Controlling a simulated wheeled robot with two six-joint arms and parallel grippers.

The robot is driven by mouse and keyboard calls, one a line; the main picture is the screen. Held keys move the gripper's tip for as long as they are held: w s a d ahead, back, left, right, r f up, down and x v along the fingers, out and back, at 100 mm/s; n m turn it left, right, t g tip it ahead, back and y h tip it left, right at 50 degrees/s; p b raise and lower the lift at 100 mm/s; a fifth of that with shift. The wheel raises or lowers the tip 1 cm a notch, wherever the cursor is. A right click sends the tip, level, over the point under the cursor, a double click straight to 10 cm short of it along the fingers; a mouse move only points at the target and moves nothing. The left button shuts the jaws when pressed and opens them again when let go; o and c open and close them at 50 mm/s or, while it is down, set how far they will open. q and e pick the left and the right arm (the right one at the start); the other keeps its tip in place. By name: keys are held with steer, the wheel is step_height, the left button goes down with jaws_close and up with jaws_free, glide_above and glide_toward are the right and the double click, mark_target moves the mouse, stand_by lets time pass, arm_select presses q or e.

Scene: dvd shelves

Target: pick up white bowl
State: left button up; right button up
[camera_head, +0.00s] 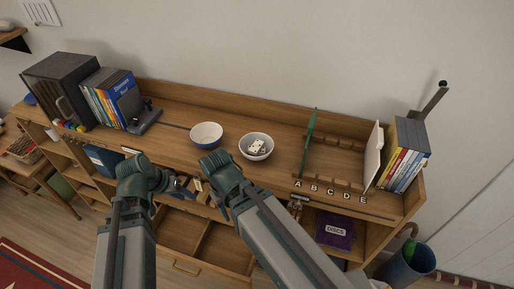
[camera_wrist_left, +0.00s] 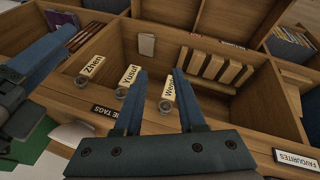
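Two bowls stand on the desk top in the head view. One bowl (camera_head: 207,133) is white inside with a blue outside and looks empty. The other, a whitish bowl (camera_head: 268,141) to its right, holds small white pieces. My left gripper (camera_head: 184,188) is in front of and below the bowls, over an open drawer. In the left wrist view its two blue fingers (camera_wrist_left: 159,75) are apart with nothing between them. My right gripper is close beside it, its tips partly hidden by its wrist in the head view; its spread blue fingers show at the left of the left wrist view.
The open drawer (camera_wrist_left: 245,112) holds name tags (camera_wrist_left: 131,79) and small wooden blocks (camera_wrist_left: 215,67). Books (camera_head: 119,93) and a dark cabinet (camera_head: 63,85) stand at left. A lettered rack (camera_head: 330,184) and more books (camera_head: 404,155) stand at right. A bin (camera_head: 407,268) is on the floor.

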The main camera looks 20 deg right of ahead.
arm_select(q)
steer(key=w+d+r+m+t+h, duration=0.2)
steer(key=w+d+r+m+h, duration=0.15)
steer(key=d+r, duration=0.2)
steer(key=m+t+h, duration=0.2)
steer(key=h, duration=0.3)
glide_toward(241, 142)
steer(key=shift+n+y, duration=0.25)
steer(key=b+x, duration=0.1)
steer(key=x, duration=0.1)
steer(key=b+x, duration=0.1)
steer(key=x, duration=0.1)
steer(key=shift+w+d+r+b, duration=0.1)
steer(key=shift+d+r+b, duration=0.05)
steer(key=shift+d+b, duration=0.2)
steer(key=shift+w+d, duration=0.2)
steer(key=shift+d, duration=0.2)
steer(key=shift+w+a+b+x, duration=0.15)
steer(key=shift+b+x, duration=0.4)
steer(key=shift+x, duration=0.8)
steer(key=shift+w+a+b+x, duration=0.1)
steer(key=shift+w+b+x, duration=0.3)
steer(key=shift+x, duration=0.95)
steer(key=shift+s, duration=0.2)
jaws_close()
